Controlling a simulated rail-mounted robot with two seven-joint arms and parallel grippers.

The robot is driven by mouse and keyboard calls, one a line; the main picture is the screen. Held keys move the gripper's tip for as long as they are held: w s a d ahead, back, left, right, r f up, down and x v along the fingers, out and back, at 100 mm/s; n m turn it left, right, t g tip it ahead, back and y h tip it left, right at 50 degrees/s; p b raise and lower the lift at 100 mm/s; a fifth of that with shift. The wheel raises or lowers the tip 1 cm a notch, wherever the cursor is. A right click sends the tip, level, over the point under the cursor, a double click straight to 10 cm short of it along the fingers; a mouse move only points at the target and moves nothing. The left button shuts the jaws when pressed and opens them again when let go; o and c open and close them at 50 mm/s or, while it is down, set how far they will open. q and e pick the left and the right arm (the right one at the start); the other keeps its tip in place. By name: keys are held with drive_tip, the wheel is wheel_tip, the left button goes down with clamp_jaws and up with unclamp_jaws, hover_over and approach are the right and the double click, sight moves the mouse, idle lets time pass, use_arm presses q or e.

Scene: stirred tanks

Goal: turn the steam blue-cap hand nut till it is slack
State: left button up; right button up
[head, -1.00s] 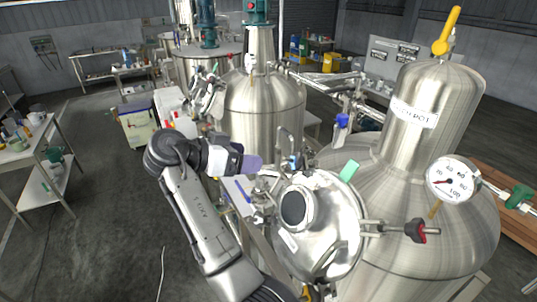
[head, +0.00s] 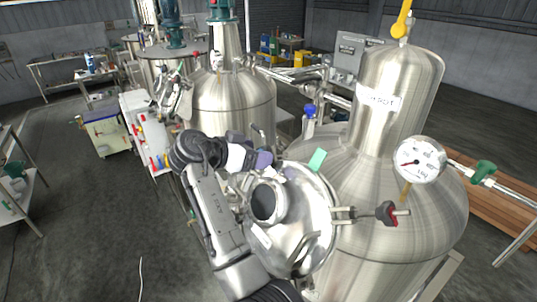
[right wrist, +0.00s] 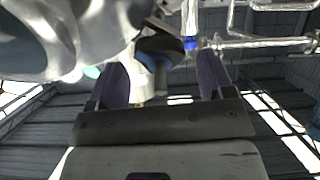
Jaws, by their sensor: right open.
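My right gripper (head: 265,158) is over the back edge of the shiny round lid with a port (head: 318,215), its purple fingers partly hidden by my wrist in the head view. In the right wrist view its open fingers (right wrist: 162,80) stand apart on either side of a dark knob with a blue face (right wrist: 160,48), probably the blue-cap hand nut. I cannot tell whether a finger touches it. In the head view this nut is hidden behind my gripper or too small to make out. My left gripper is not in view.
A blue-topped fitting (head: 309,111) rises behind the lid. The large steel vessel (head: 400,220) with a pressure gauge (head: 420,160) and a red-and-black knob (head: 388,213) stand to the right. Another steel tank (head: 235,105) is behind.

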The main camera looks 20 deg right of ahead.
drive_tip(key=shift+w+d+f, duration=0.1)
drive_tip(key=shift+d+f, duration=0.1)
drive_tip(key=shift+d, duration=0.25)
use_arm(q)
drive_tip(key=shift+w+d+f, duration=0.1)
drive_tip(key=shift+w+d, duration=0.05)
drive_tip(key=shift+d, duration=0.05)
use_arm(e)
drive_tip(key=shift+d, duration=0.15)
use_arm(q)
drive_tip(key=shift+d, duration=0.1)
use_arm(e)
drive_tip(key=shift+c, duration=0.4)
drive_tip(key=c, duration=0.8)
drive_tip(key=shift+c, duration=0.2)
